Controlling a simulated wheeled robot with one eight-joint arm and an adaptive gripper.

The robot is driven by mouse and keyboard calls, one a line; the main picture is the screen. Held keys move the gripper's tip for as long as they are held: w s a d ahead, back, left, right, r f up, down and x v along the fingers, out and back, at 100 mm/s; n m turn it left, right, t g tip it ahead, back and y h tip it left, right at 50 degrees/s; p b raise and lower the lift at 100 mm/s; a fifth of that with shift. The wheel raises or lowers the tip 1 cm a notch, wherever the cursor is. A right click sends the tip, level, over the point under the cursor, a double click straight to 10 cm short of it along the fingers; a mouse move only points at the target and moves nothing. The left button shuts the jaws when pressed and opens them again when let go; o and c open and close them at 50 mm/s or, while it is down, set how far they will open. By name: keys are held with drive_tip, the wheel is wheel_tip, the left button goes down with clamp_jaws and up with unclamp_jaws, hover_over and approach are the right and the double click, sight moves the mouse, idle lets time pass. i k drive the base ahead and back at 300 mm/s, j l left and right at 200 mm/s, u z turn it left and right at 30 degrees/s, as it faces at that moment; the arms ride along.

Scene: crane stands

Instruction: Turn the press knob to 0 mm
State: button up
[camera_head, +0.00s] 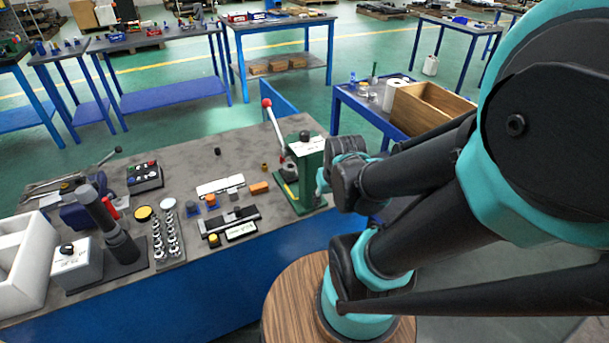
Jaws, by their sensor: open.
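The green press (308,178) stands at the right end of the grey workbench, with a white plate on top. A black knob (304,135) sits on that plate. Its scale marks are too small to read, so I cannot tell its setting. The press lever with a red end (267,103) leans up to the left. My gripper (347,146) is just right of the press head, apart from the knob as far as I can tell. It is open and appears empty; its fingertips are hard to make out.
The workbench (230,160) holds a dark vertical stand (108,225), a white box with a black knob (76,268), a caliper case (241,231) and small parts. A wooden crate (432,105) is on a blue table behind my arm. Space above the bench middle is clear.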

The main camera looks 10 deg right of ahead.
sight(304, 135)
drive_tip(key=k+j+u, duration=0.15)
drive_tip(key=k+u, duration=0.15)
drive_tip(key=u, duration=0.2)
drive_tip(key=k+j+u, duration=0.25)
drive_tip(key=u, duration=0.2)
